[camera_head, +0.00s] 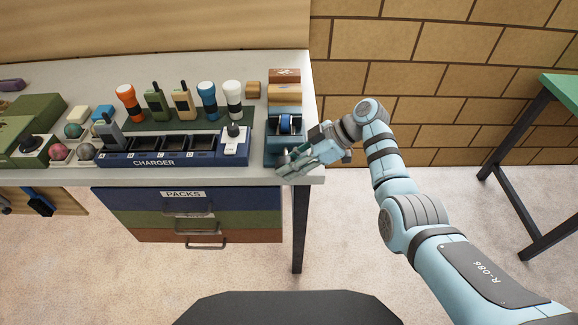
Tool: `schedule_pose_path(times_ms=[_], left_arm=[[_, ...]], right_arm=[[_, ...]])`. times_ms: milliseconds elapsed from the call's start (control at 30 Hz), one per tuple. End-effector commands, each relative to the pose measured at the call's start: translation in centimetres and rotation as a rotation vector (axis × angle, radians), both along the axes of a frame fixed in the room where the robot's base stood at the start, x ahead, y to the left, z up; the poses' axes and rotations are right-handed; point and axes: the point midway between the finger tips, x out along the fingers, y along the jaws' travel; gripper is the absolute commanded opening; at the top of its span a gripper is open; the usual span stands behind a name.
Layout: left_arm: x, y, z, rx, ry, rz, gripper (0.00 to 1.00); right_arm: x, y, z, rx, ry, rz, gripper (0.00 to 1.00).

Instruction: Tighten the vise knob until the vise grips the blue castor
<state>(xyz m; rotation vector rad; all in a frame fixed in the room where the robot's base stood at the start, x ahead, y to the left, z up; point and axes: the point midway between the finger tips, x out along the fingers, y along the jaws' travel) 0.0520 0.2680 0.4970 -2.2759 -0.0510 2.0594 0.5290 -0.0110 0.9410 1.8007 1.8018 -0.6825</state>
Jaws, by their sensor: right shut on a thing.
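The teal vise (284,111) stands at the right end of the bench top, near its front corner. The blue castor (286,123) sits between the vise's jaws. At this size I cannot tell whether both jaws touch it. My right gripper (287,162) comes in from the right and is shut on the vise knob (283,156) at the front of the vise. The fingers hide part of the knob. My left gripper is not in view.
A blue charger (152,162) with slots and a radio stands left of the vise. Torches and radios stand behind it on a green mat (143,126). Wooden blocks (284,76) lie behind the vise. Drawers (185,213) hang below the bench (240,177). A green table (563,88) stands far right.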

Motion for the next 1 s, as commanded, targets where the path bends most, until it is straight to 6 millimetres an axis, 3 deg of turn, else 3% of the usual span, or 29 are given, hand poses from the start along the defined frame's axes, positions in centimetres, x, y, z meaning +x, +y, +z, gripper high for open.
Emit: schedule_pose_path(times_ms=[100,300,800,833,933,1000], left_arm=[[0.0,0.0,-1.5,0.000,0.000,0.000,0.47],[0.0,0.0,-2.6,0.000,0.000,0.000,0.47],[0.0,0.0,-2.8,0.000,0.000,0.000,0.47],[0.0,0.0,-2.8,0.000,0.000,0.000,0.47],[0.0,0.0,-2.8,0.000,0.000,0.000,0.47],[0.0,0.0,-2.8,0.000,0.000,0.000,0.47]], right_arm=[[0.1,-0.1,-0.5,0.064,-0.004,-0.003,0.00],[0.1,-0.2,-0.4,0.138,-0.004,-0.002,0.00],[0.1,-0.2,-0.2,0.165,-0.003,0.000,0.00],[0.1,-0.1,-0.2,0.165,-0.003,0.000,0.27],[0.1,-0.2,-0.2,0.165,-0.003,0.000,0.43],[0.0,-0.1,-0.2,0.165,-0.003,0.000,0.46]])
